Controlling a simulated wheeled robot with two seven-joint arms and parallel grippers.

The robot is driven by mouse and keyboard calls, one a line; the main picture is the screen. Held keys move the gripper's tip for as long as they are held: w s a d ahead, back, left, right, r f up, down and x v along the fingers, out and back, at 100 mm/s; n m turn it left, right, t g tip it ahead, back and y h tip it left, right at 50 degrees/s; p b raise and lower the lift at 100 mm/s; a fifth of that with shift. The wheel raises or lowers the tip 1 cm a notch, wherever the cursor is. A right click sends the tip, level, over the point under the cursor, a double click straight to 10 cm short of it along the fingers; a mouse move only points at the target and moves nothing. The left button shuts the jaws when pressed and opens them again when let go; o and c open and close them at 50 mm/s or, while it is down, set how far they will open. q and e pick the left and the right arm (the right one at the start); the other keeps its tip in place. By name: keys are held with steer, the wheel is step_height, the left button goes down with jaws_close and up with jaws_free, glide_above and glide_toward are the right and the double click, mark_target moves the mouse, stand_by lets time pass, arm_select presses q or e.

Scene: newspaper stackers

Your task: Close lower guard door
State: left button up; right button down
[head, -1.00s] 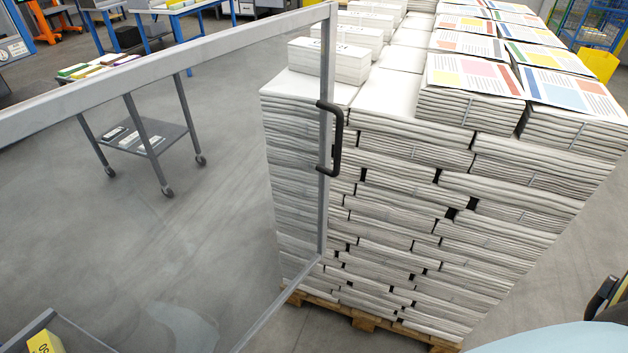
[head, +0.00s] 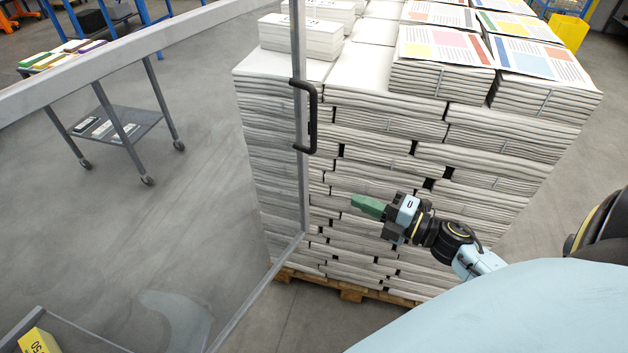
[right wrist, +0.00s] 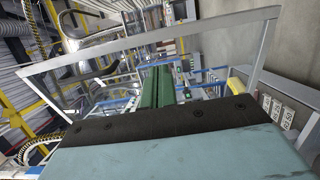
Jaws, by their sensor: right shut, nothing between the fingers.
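The guard door is a clear panel in a grey metal frame (head: 301,190), standing swung out across the left of the head view. Its black handle (head: 313,118) is on the upright edge at the panel's right. My right gripper (head: 357,202) has green fingers, shut and empty. It is to the right of the door's edge and lower than the handle, apart from both in the picture. In the right wrist view the shut green fingers (right wrist: 157,88) point at the grey door frame (right wrist: 150,38). My left gripper is not in view.
A tall pallet stack of newspapers (head: 400,150) stands behind the door's edge, on a wooden pallet (head: 352,292). A grey wheeled cart (head: 140,125) shows through the panel. A yellow block (head: 38,341) is at the lower left. Bare floor lies to the right.

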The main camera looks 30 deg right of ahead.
mark_target(302, 177)
steer(key=x, duration=1.2)
steer(key=shift+w+a, duration=0.1)
steer(key=shift+w, duration=0.2)
